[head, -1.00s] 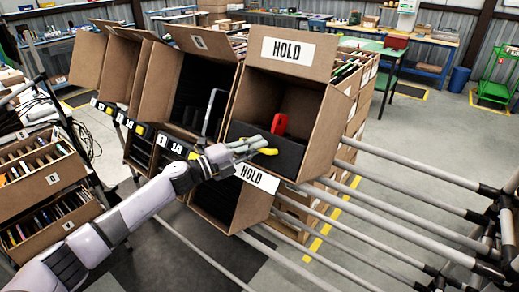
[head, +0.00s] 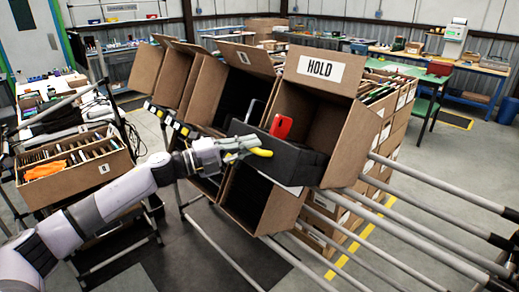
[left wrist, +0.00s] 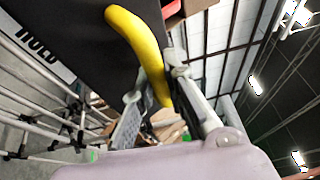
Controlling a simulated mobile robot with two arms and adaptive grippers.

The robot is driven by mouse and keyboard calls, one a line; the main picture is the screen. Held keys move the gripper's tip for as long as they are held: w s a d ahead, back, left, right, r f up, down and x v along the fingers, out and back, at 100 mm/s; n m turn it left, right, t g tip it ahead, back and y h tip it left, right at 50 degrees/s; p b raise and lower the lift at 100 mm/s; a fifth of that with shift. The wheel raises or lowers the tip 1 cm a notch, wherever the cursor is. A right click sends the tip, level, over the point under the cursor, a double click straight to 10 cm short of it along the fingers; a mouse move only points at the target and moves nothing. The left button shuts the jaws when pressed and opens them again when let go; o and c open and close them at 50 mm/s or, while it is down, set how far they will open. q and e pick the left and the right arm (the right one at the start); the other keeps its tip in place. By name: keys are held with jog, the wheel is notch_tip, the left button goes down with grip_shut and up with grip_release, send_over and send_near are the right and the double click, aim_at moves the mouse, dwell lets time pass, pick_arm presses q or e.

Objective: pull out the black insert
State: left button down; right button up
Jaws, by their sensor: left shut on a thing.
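The black insert (head: 297,163) sits in the tilted carton marked HOLD (head: 349,147), with its front end sticking out of the carton's mouth. A red thing (head: 281,126) shows at its top. A curved yellow handle (head: 262,152) is on its front. My left gripper (head: 243,147) is at that front, shut on the yellow handle. In the left wrist view the fingers (left wrist: 155,97) close around the lower part of the yellow handle (left wrist: 137,40), with the insert's dark face (left wrist: 78,30) beside it. The insert's back end is hidden inside the carton. My right gripper is not in view.
More tilted cartons (head: 205,88) stand to the left, and another dark-filled carton (head: 262,200) lies below. Grey rails (head: 420,232) run out to the lower right. A carton of upright items (head: 80,165) stands at the left.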

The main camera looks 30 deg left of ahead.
pick_arm(q)
jog(key=shift+s+a+r, duration=0.2)
jog(key=shift+s+r, duration=0.1)
jog(key=shift+s, duration=0.25)
jog(key=shift+s+a+r, duration=0.2)
jog(key=shift+s+r, duration=0.05)
jog(key=shift+s, duration=0.3)
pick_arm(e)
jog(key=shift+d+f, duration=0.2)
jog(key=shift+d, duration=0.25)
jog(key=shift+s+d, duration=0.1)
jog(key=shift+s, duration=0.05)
pick_arm(q)
jog(key=c, duration=2)
grip_release()
jog(key=shift+o, duration=0.5)
jog(key=shift+s+a+r, duration=0.1)
jog(key=shift+s, duration=0.1)
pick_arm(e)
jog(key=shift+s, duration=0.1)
pick_arm(q)
jog(key=r+v, duration=0.1)
jog(key=v, duration=1.1)
jog(key=shift+f, duration=0.5)
